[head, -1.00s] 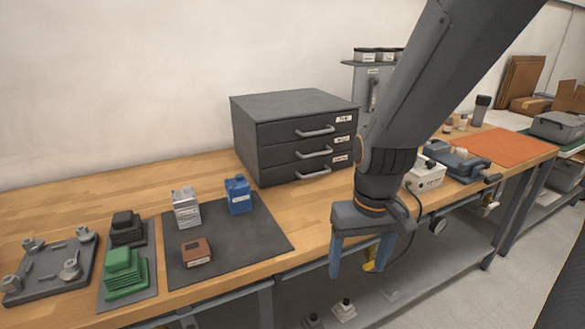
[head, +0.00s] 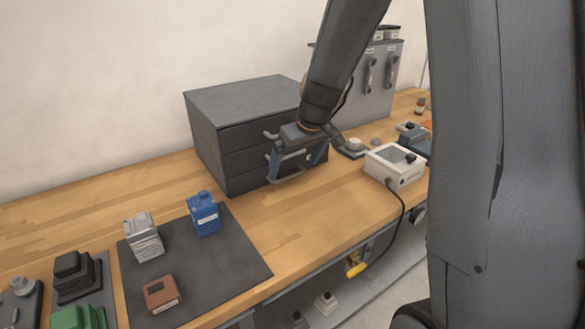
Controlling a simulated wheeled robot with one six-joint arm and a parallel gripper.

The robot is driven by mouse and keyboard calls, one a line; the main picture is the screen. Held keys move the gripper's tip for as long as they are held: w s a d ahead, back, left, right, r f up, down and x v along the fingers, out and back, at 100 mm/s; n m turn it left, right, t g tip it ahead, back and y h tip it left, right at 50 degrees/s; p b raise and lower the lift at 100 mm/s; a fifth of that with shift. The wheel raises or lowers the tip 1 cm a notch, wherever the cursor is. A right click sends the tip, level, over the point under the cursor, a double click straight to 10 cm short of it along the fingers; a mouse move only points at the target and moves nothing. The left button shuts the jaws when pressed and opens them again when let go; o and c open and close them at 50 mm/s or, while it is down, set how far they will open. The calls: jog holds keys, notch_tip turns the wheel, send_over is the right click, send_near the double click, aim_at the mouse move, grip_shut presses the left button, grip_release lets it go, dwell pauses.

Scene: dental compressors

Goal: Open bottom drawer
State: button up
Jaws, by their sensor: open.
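A dark grey drawer cabinet (head: 240,115) stands at the back of the wooden bench. It has three stacked drawers with curved metal handles, and all look shut. My gripper (head: 294,168) is open in front of the drawer fronts, its two bluish fingers pointing down on either side of the lower handle area. The bottom drawer (head: 246,180) shows at its left part; its right part and handle are largely behind my gripper. I cannot tell whether the fingers touch a handle.
A dark mat (head: 240,262) carries a blue container (head: 204,214), a silver container (head: 144,238) and a brown box (head: 162,293). A white device (head: 394,167) with a cable stands right of the cabinet. Bare bench lies in front of the drawers.

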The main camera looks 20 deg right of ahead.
aim_at(291, 176)
jog(key=shift+x, duration=1.6)
jog(key=c, duration=1.2)
jog(key=shift+s, duration=0.1)
